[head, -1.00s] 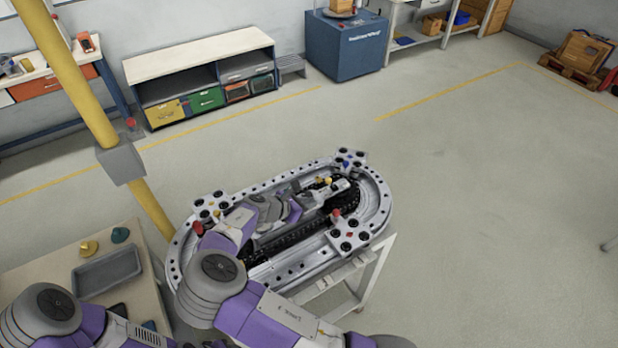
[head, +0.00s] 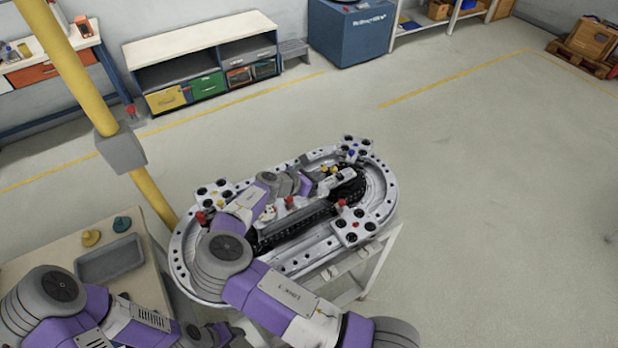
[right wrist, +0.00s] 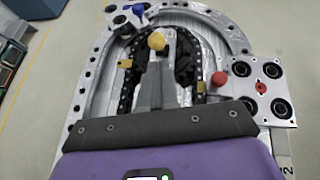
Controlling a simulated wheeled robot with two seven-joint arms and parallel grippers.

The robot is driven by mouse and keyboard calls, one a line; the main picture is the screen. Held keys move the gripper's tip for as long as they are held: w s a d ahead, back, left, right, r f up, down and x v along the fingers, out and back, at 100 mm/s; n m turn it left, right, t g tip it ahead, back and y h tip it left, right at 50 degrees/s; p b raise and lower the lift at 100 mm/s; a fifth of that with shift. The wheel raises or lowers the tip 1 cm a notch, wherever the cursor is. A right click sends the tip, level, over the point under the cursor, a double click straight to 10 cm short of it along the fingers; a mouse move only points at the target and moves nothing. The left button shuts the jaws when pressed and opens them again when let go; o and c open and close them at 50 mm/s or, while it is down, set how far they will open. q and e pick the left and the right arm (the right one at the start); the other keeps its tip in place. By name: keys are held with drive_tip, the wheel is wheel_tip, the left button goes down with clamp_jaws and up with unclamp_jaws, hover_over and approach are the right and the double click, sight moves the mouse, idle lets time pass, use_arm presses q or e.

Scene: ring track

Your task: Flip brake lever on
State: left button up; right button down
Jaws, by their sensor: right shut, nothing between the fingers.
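The metal ring track (head: 385,190) stands on a white frame and carries several small knobs. A yellow knob (right wrist: 157,41) is near the far end, straight ahead of my right gripper in the right wrist view. A red knob (right wrist: 220,78) is to its right, beside a corner plate; it also shows in the head view (head: 342,202). I cannot tell which knob is the brake lever. My right gripper (head: 312,180) is shut and empty over the middle of the track; its grey fingers (right wrist: 152,85) point towards the yellow knob. Contact is unclear.
A blue knob (right wrist: 138,9) sits at the track's far end. A corner plate with black pads (head: 352,226) is at the right. A table with a grey tray (head: 110,260) and a yellow post (head: 155,205) stand at the left. The floor right of the track is clear.

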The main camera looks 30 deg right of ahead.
drive_tip(key=shift+x, duration=1.8)
use_arm(q)
drive_tip(key=shift+r, duration=0.1)
use_arm(e)
drive_tip(key=shift+w, duration=0.15)
drive_tip(key=shift+r+y+p, duration=0.15)
drive_tip(key=shift+y+p, duration=0.2)
drive_tip(key=shift+y, duration=0.15)
drive_tip(key=shift+s+d+r, duration=0.1)
drive_tip(key=shift+s+d, duration=0.05)
drive_tip(key=shift+s, duration=0.05)
use_arm(q)
drive_tip(key=shift+s+d+r, duration=0.15)
drive_tip(key=shift+s+r, duration=0.3)
drive_tip(key=shift+s, duration=0.2)
use_arm(e)
drive_tip(key=shift+w+y, duration=0.2)
drive_tip(key=shift+y, duration=0.1)
use_arm(q)
drive_tip(key=shift+s+r, duration=0.1)
